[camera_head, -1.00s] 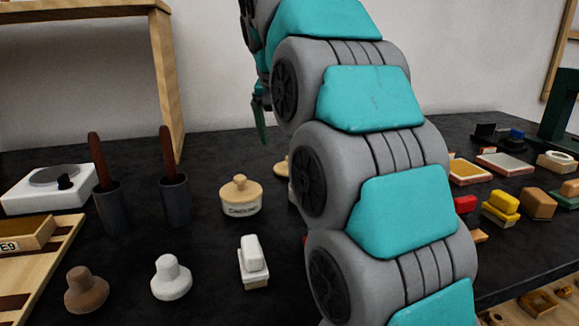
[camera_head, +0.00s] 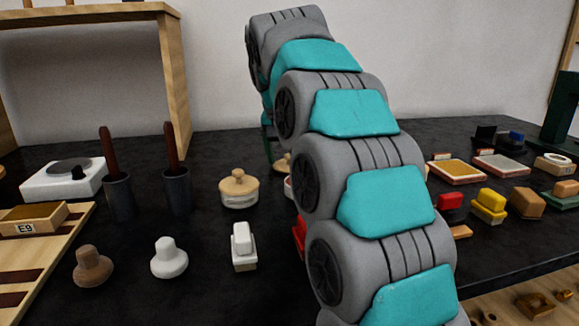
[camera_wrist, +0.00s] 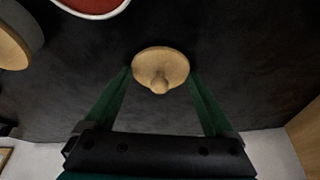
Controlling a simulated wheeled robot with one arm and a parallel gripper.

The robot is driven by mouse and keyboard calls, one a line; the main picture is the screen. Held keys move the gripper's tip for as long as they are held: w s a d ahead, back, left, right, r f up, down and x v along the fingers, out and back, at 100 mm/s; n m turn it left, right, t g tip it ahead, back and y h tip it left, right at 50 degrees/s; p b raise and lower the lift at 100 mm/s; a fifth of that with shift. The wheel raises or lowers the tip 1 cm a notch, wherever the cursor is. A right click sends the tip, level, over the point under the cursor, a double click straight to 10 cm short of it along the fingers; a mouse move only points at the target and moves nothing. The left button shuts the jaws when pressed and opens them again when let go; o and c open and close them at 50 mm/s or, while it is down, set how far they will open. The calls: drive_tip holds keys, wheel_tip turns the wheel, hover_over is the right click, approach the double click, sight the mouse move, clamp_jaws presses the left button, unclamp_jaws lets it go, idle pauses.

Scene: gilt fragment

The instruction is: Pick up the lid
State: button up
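The lid (camera_wrist: 160,70) is a small round pale-wood disc with a knob, on the dark table in the wrist view. In the head view the lid (camera_head: 281,163) is partly hidden behind my arm. My gripper (camera_wrist: 160,72) has two green fingers spread wide, with their tips at the left and right edges of the lid. I cannot tell whether they touch it. In the head view, one green finger shows beside my arm and the rest is hidden.
A white-rimmed dish with a red inside (camera_wrist: 92,4) and a lidded round pot (camera_wrist: 12,42) are near the lid. The lidded pot (camera_head: 239,190) stands left of my arm. Two dark cups with brown handles (camera_head: 176,190) stand further left. Stamps and pads (camera_head: 488,205) crowd the right.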

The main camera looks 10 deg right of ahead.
drive_tip(key=c, duration=0.7)
drive_tip(key=shift+r, duration=0.2)
